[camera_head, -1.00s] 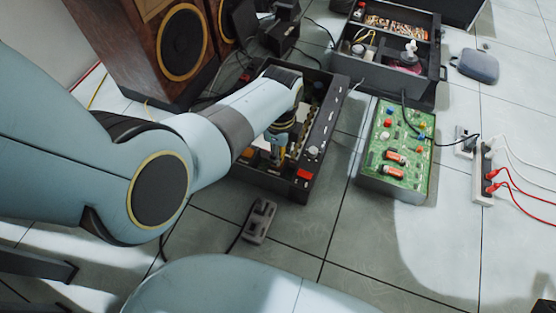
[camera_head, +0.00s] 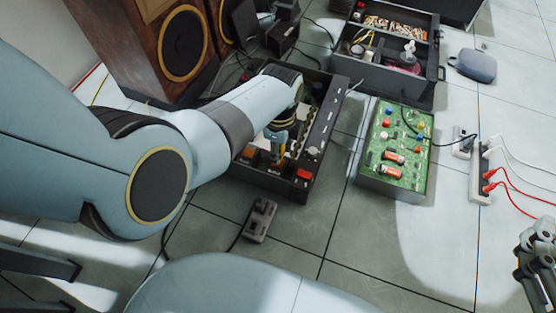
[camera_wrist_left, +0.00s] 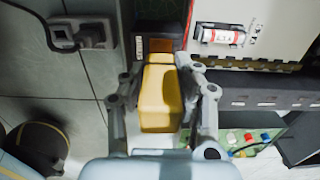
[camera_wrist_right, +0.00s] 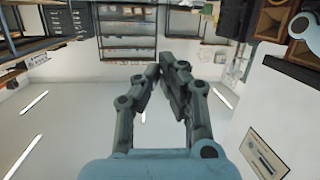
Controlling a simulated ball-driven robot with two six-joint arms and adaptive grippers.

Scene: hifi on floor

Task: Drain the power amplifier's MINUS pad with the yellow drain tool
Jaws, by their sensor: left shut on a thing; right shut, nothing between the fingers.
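The power amplifier is an open black case (camera_head: 322,128) on the floor at the centre of the head view, with a red switch on its near end. My left gripper (camera_head: 279,138) reaches down into the amplifier's near left part. In the left wrist view my left gripper (camera_wrist_left: 162,88) is shut on the yellow drain tool (camera_wrist_left: 160,98). The tool's far end is at a dark reddish-brown block (camera_wrist_left: 160,46) inside the case; I cannot tell whether they touch. The MINUS pad cannot be made out. My right gripper (camera_wrist_right: 165,70) is shut and empty, in the air.
A green circuit board (camera_head: 399,145) in a grey tray stands right of the amplifier. A black parts box (camera_head: 383,72) is behind it. A power strip (camera_head: 482,175) with red and white cables lies further right. A small grey socket block (camera_head: 260,220) is in front. Wooden speakers stand at back left.

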